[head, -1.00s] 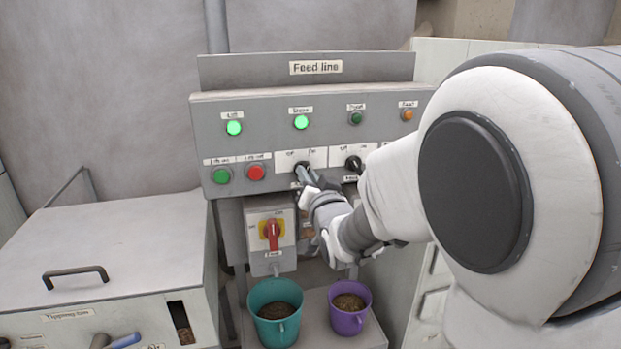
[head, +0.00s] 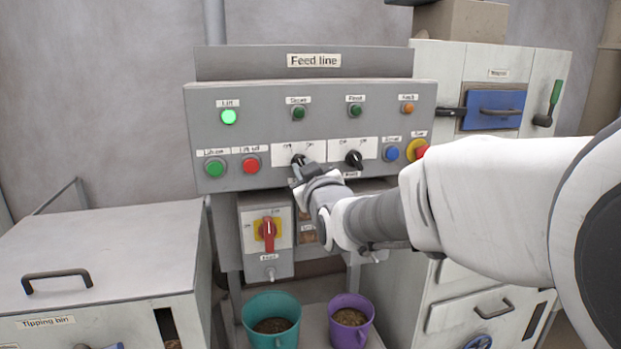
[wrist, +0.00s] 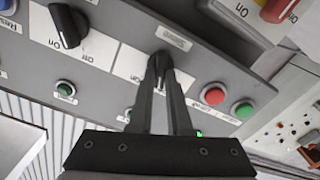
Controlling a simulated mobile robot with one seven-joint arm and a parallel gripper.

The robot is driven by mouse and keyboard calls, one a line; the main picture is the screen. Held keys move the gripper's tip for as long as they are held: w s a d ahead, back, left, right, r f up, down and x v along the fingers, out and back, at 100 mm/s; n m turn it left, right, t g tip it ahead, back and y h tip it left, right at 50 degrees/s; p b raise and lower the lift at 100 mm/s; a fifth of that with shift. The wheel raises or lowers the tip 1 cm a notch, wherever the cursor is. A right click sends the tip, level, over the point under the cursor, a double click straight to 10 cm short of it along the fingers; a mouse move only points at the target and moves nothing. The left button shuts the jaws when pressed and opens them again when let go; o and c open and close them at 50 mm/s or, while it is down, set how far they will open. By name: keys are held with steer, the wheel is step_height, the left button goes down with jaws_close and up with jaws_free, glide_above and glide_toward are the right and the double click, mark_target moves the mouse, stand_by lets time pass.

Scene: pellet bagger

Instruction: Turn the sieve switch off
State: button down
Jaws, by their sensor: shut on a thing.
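The sieve switch (head: 298,159) is a black rotary knob on a white plate marked Off and On, on the grey Feed line panel (head: 390,95). My gripper (head: 301,171) is shut on this knob, coming from below and in front. In the wrist view, the two dark fingers (wrist: 160,70) close around the knob (wrist: 162,58), and they partly hide it. The knob's exact pointing is hard to read. The sieve lamp (head: 299,113) above the switch is dark green, unlit.
The lift lamp (head: 228,117) is lit green. The feed switch (head: 354,159) is just right of my gripper. A red-handled isolator (head: 267,234) sits below the panel. A teal bucket (head: 272,320) and a purple bucket (head: 350,320) stand beneath.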

steer(key=shift+n+b, duration=0.4)
steer(key=shift+n, duration=0.4)
steer(key=c, duration=0.9)
jaws_free()
steer(key=shift+o, duration=0.2)
steer(key=v, duration=1.7)
steer(key=shift+s+p, duration=0.25)
steer(key=shift+p, duration=0.1)
